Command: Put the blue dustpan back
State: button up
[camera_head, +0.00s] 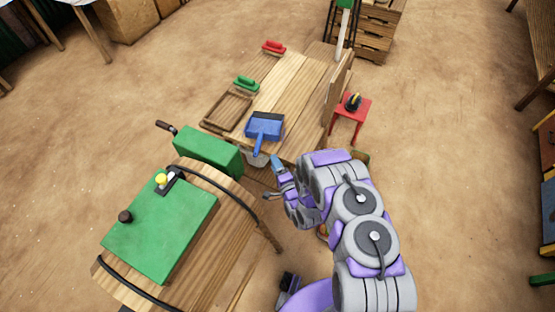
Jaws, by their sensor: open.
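The blue dustpan (265,127) lies on the near end of a wooden bench (284,84). Its handle points toward me and reaches the bench's near edge. My gripper (271,181) is open, just in front of that edge, below and a little right of the handle in the picture. It is apart from the dustpan, and I see nothing between its fingers.
A wooden frame (227,112), a green brush (246,83) and a red brush (273,47) lie along the bench's left side. A red stool (364,104) stands right. A green box (208,150) and a table with a green board (160,235) are nearer left.

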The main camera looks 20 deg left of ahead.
jog(key=w+d+r+n+g+h, duration=0.2)
jog(key=w+d+r+n+h, duration=0.3)
jog(key=w+d+r, duration=0.65)
jog(key=s+d+r+g+h, duration=0.35)
jog(key=d+r+h, duration=0.25)
jog(key=d+r, duration=0.7)
jog(key=s+d+r+g+h, duration=0.1)
jog(key=s+d+r+g, duration=0.2)
jog(key=s, duration=0.4)
jog(key=s+d+r+n, duration=0.1)
jog(key=s+d+r, duration=0.35)
jog(key=s, duration=0.35)
jog(key=s+d+r+g+h, duration=0.1)
jog(key=s+d+r+g, duration=0.2)
jog(key=s, duration=0.4)
jog(key=s+r+n+g, duration=0.1)
jog(key=s+r, duration=0.2)
jog(key=s, duration=0.7)
jog(key=s+r+n+g, duration=0.1)
jog(key=s+r, duration=0.2)
jog(key=s, duration=0.7)
jog(key=shift+d+r+n+y, duration=0.3)
jog(key=shift+r+y, duration=0.05)
jog(key=shift+y, duration=0.05)
